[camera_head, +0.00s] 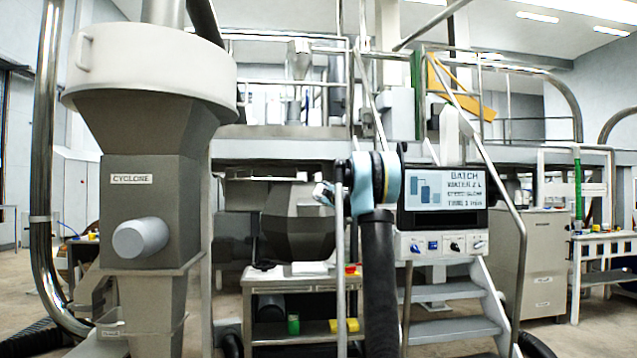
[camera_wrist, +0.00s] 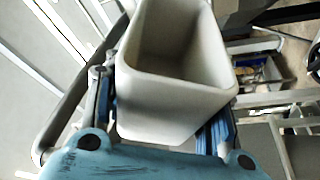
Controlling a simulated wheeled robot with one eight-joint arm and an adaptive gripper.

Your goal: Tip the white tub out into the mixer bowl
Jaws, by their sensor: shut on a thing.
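The white tub (camera_wrist: 170,113) fills the middle of the wrist view, with its open mouth and bare-looking inner walls showing. I cannot tell whether anything lies deeper in it. My gripper (camera_wrist: 165,125) is shut on the tub, with a blue-padded finger on either side. In the head view my light blue arm joint (camera_head: 375,183) stands in front of the stairs, and the gripper and tub cannot be made out clearly there. A dark grey faceted vessel (camera_head: 300,222) behind and left of my arm may be the mixer bowl; its inside is hidden.
A grey cyclone (camera_head: 150,205) with a wide white top stands at the left. A small bench (camera_head: 300,283) carries loose items. A batch display panel (camera_head: 443,188), metal stairs (camera_head: 445,292) and handrails crowd the right of my arm. A white-framed table (camera_head: 605,237) stands far right.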

